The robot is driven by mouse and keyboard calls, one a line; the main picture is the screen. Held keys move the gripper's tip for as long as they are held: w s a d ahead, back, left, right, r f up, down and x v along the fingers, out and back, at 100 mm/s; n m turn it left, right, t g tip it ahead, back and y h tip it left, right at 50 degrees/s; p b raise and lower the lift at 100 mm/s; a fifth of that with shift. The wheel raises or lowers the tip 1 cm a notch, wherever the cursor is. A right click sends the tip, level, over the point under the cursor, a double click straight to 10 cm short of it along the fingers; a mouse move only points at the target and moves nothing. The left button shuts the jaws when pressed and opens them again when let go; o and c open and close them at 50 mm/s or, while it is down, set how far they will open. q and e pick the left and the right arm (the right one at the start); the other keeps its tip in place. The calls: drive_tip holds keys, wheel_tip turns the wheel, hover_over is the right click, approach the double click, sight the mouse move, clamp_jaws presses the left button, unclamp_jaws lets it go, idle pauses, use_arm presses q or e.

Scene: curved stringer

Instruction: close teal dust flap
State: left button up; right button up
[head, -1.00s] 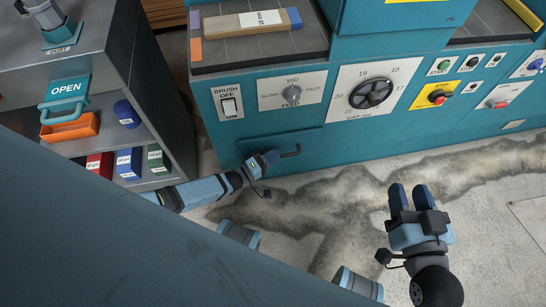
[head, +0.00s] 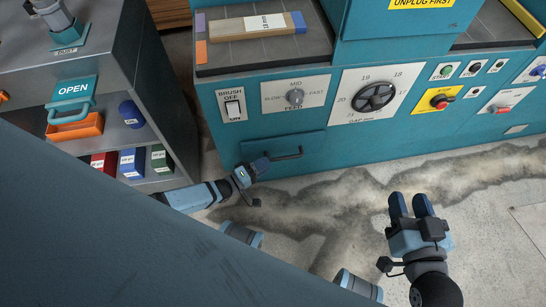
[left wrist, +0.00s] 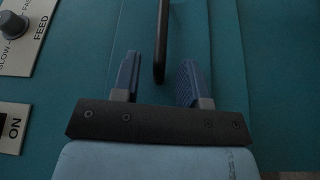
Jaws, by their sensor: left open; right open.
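A teal panel (head: 310,143) with a black bar handle (head: 286,155) is low on the teal machine's front, below the feed dial. It looks flush with the front; I cannot tell whether it is the dust flap. My left gripper (head: 262,166) is open at the handle's left end. In the left wrist view the black handle (left wrist: 161,40) stands between and beyond the fingertips of the left gripper (left wrist: 157,78); no grip on it shows. My right gripper (head: 410,203) is open and empty above the floor.
A grey shelf unit (head: 150,60) on the left holds an "OPEN" sign (head: 73,89), an orange bin (head: 78,129) and coloured boxes. A wooden block (head: 258,26) lies on the machine top. The stained floor (head: 480,180) at right is open.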

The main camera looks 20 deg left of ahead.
use_arm(q)
drive_tip(key=v, duration=0.9)
drive_tip(key=shift+p, duration=0.45)
use_arm(e)
drive_tip(key=f, duration=0.1)
drive_tip(key=d+f+g, duration=0.1)
drive_tip(key=s+f+h, duration=0.1)
drive_tip(key=shift+d+f, duration=0.1)
drive_tip(key=shift+d, duration=0.05)
use_arm(q)
drive_tip(key=shift+r, duration=0.1)
use_arm(e)
drive_tip(key=shift+w+r, duration=0.2)
drive_tip(key=shift+r, duration=0.1)
